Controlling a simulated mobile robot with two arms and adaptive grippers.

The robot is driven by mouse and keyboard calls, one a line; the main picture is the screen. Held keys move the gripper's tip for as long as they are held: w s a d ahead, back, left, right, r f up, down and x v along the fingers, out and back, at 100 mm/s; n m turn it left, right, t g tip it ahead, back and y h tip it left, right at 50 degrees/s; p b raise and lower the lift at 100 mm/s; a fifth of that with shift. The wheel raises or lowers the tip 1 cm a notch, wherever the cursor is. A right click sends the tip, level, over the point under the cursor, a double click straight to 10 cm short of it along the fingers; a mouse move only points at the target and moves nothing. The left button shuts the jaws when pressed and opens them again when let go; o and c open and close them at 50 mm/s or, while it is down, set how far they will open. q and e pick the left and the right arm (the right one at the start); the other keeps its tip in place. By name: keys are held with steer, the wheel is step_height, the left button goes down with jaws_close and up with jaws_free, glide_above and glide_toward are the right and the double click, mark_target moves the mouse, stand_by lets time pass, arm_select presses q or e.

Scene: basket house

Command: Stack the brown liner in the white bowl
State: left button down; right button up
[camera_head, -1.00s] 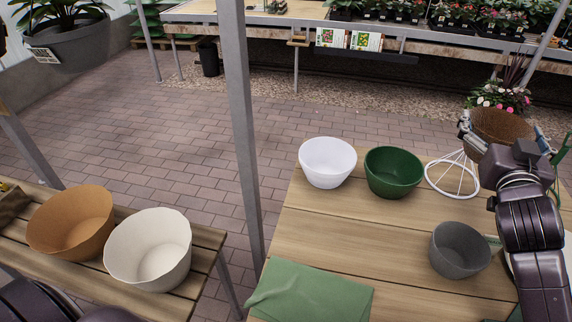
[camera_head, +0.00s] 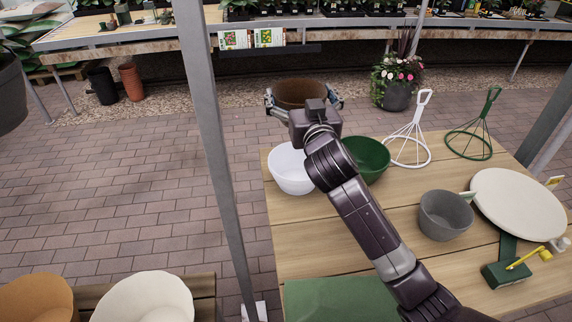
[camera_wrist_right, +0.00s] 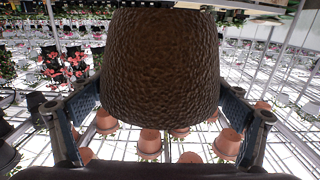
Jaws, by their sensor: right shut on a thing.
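The brown liner (camera_head: 301,92) is a dark, rough, bowl-shaped piece. My right gripper (camera_head: 304,101) is shut on it, one finger on each side, and holds it in the air. In the head view it appears just above and beyond the white bowl (camera_head: 287,172), which stands upright on the right table. My right forearm overlaps part of the bowl's right side. In the right wrist view the liner (camera_wrist_right: 160,70) fills the middle between both fingers. My left gripper is not in view.
A green bowl (camera_head: 368,160) stands close to the right of the white bowl. A white wire stand (camera_head: 411,140), a green wire stand (camera_head: 475,140), a grey pot (camera_head: 445,215) and a round pale board (camera_head: 518,203) lie further right. A metal post (camera_head: 208,130) rises left of the table.

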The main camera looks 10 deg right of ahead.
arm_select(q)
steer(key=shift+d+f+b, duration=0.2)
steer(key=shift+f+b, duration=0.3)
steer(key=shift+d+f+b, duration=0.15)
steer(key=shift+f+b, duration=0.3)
arm_select(e)
step_height(320, 180, down, 18)
steer(key=shift+d+r, duration=0.1)
arm_select(q)
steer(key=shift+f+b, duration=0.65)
steer(key=shift+b, duration=0.1)
arm_select(e)
steer(key=shift+f, duration=0.6)
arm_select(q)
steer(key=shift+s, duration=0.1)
arm_select(e)
steer(key=shift+s+d, duration=0.1)
steer(key=shift+d, duration=0.05)
steer(key=o, duration=0.9)
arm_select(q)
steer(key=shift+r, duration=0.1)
